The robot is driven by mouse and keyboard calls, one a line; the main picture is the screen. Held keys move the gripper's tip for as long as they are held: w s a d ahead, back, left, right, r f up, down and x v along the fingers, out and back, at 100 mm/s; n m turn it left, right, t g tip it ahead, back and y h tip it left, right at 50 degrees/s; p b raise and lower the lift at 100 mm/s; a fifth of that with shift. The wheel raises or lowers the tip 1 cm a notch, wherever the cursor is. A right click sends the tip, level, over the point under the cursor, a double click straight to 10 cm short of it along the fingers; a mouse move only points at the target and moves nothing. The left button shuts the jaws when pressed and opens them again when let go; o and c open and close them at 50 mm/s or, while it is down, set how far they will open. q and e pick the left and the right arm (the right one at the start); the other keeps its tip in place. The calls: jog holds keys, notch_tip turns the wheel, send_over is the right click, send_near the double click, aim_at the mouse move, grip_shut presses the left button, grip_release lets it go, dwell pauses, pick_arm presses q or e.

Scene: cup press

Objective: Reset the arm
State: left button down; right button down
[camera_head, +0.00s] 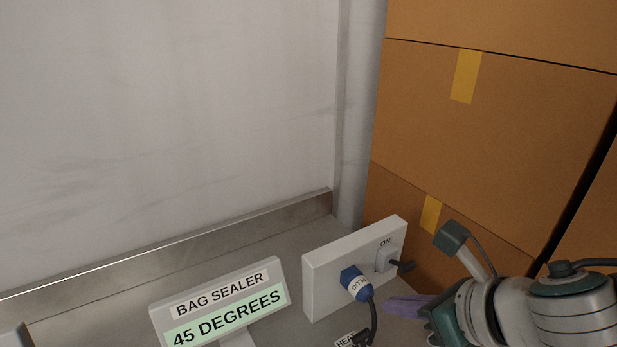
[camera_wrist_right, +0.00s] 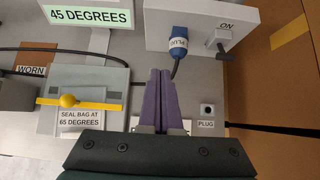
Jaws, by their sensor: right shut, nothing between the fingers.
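My right arm comes in from the lower right in the head view. Its gripper (camera_head: 405,306) has purple fingers beside the right end of the white socket box (camera_head: 318,280). In the right wrist view the two fingers (camera_wrist_right: 158,98) are shut together and hold nothing. They point toward the socket box (camera_wrist_right: 160,36), below the blue plug (camera_wrist_right: 180,42). The blue plug (camera_head: 354,284) sits in the box, with a black cable. A switch (camera_head: 386,260) marked ON is to its right. My left gripper is not in view.
A bag sealer sign (camera_head: 222,300) reads 45 DEGREES. The wrist view shows a yellow bar (camera_wrist_right: 80,103), a label reading SEAL BAG AT 65 DEGREES (camera_wrist_right: 82,117), and a small socket (camera_wrist_right: 207,110) above a PLUG label. Stacked cardboard boxes (camera_head: 490,120) stand right, behind my arm.

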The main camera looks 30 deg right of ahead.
jog(key=s+a+r+m+g, duration=0.1)
jog(key=s+a+r+m, duration=0.1)
jog(key=a+m, duration=0.45)
jog(key=s+a+r+m, duration=0.2)
jog(key=a+m, duration=0.2)
jog(key=m, duration=0.6)
jog(key=s+d+r+m+g, duration=0.2)
jog(key=s+r+m+g, duration=0.2)
jog(key=s+m, duration=0.9)
notch_tip(320, 180, up, 26)
jog(key=w+m+p, duration=0.2)
jog(key=m+p, duration=0.3)
jog(key=p, duration=2.1)
jog(key=shift+d+r, duration=0.15)
jog(key=shift+d, duration=0.3)
